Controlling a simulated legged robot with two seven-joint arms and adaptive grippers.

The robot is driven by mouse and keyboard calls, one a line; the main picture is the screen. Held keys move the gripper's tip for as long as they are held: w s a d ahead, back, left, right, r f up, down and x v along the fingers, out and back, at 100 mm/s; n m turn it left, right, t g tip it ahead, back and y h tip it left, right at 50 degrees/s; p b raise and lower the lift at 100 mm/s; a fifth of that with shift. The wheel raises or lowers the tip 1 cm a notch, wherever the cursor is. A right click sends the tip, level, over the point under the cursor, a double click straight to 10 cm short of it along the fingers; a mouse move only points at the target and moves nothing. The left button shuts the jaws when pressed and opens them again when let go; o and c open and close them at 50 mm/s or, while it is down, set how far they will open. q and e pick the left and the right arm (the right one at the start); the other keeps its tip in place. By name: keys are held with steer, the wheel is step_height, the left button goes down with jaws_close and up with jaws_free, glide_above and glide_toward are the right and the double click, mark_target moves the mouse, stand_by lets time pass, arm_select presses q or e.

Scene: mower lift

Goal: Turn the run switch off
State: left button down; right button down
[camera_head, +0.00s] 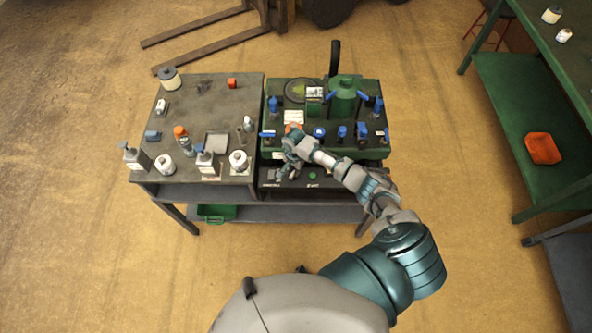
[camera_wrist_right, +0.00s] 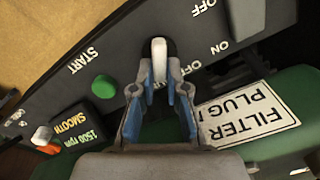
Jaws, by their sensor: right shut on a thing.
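In the right wrist view a white-tipped switch lever (camera_wrist_right: 159,58) stands up from a dark front panel (camera_wrist_right: 125,45). The words OFF and ON are printed to its right in that view. The fingers of my right gripper (camera_wrist_right: 160,92) are closed around the lever's lower part. In the head view my right gripper (camera_head: 284,170) is at the front panel of the green machine (camera_head: 375,150), left of a green button (camera_head: 312,176). There the gripper hides the lever. My left gripper is not in view.
The green button (camera_wrist_right: 104,88) marked START sits beside the gripper. A FILTER PLUG label (camera_wrist_right: 248,115) lies on the other side. Blue-handled parts (camera_head: 342,132) stand on the machine. Several bottles and jars (camera_head: 164,165) stand on the grey table (camera_head: 188,95) at left.

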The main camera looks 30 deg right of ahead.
steer(key=shift+s+f, duration=0.15)
steer(key=shift+s, duration=0.1)
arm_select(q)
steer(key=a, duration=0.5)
arm_select(e)
steer(key=shift+a+r, duration=0.25)
steer(key=shift+a, duration=0.5)
steer(key=shift+d, duration=0.4)
steer(key=shift+a+r+n+p, duration=0.1)
steer(key=shift+a+n+p, duration=0.1)
steer(key=shift+n+p, duration=1.25)
steer(key=shift+n, duration=0.05)
steer(key=n+p, duration=0.2)
steer(key=n, duration=0.2)
steer(key=shift+w, duration=0.15)
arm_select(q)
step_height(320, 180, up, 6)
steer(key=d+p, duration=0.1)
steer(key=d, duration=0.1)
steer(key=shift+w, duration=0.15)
arm_select(e)
steer(key=n, duration=0.4)
steer(key=shift+w+n, duration=0.1)
steer(key=shift+n, duration=0.2)
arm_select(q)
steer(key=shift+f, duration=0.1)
